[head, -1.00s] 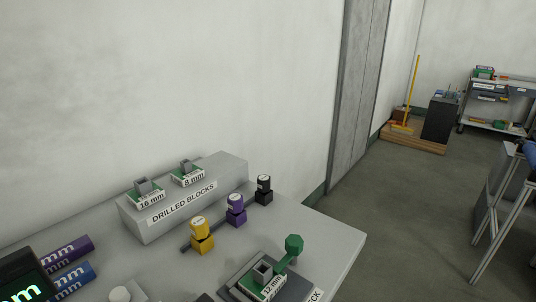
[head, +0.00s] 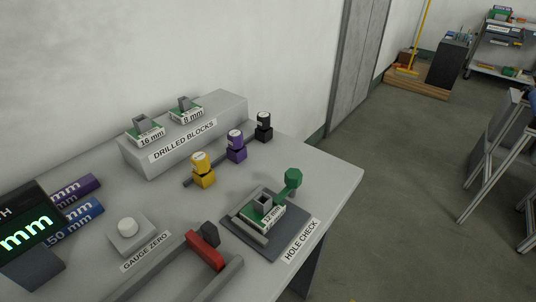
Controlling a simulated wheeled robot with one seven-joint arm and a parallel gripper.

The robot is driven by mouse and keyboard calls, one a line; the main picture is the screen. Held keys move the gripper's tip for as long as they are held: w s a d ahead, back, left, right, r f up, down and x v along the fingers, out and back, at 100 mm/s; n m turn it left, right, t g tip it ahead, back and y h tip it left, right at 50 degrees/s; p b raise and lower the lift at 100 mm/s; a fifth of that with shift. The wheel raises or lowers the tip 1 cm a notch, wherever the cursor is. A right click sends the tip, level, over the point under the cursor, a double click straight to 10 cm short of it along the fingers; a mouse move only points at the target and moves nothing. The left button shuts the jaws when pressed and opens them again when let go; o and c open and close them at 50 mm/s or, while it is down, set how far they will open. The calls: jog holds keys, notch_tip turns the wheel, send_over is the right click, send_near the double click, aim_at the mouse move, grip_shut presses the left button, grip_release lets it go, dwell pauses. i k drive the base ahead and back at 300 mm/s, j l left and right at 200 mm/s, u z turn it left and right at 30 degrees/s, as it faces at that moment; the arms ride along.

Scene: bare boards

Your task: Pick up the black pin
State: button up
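The black pin (head: 264,121) stands upright in a dark block at the far end of a short row on the grey table (head: 328,183). A purple pin (head: 236,142) and a yellow pin (head: 202,166) stand nearer in the same row. The black pin's top shows a pale label; its lower part is hidden in or behind its block. No gripper fingers can be made out in the head view.
A raised block labelled DRILLED BLOCKS (head: 183,140) stands left of the pins, against the wall. The HOLE CHECK fixture (head: 289,241) with a green knob, the GAUGE ZERO button (head: 127,228), a red-and-grey caliper-like tool (head: 206,251) and a display (head: 27,240) lie nearer.

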aim_at(264, 118)
jog(key=i+j+u, duration=0.1)
jog(key=i+j, duration=0.2)
jog(key=i, duration=0.15)
jog(key=i+j+u, duration=0.15)
jog(key=i, duration=0.3)
jog(key=j, duration=0.1)
